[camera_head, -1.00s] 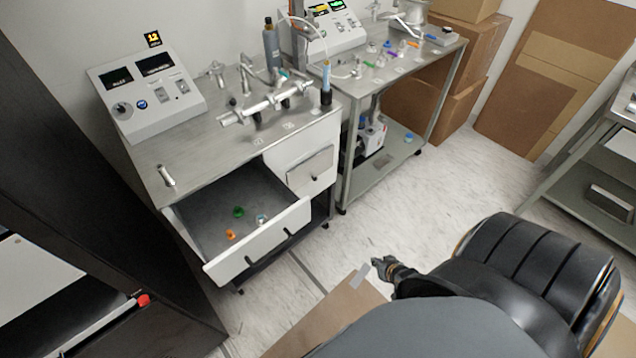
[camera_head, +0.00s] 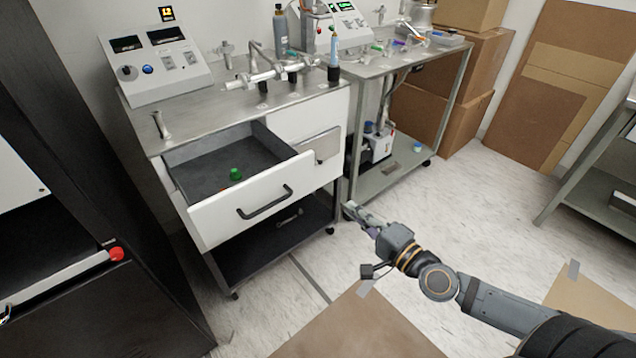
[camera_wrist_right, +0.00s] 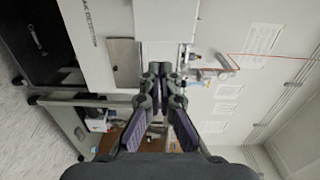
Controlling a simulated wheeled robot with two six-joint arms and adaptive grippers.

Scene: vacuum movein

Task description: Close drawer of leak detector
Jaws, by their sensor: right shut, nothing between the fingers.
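The drawer of the leak detector's white cabinet stands pulled out, its white front (camera_head: 225,217) facing me with a dark bar handle (camera_head: 265,203). A green part (camera_head: 236,174) lies inside; the front panel hides much of the drawer floor. The leak detector console (camera_head: 155,68) sits on the metal top above. My right gripper (camera_head: 358,213) is shut and empty, to the right of the drawer front and apart from it. In the right wrist view the gripper (camera_wrist_right: 160,72) points toward the white cabinet, which appears turned sideways. My left gripper is not in view.
A second steel cart (camera_head: 405,185) stands right of the cabinet. A dark cabinet with a red knob (camera_head: 116,254) is at the left. Pale floor (camera_head: 455,215) is clear in front; cardboard lies at the bottom.

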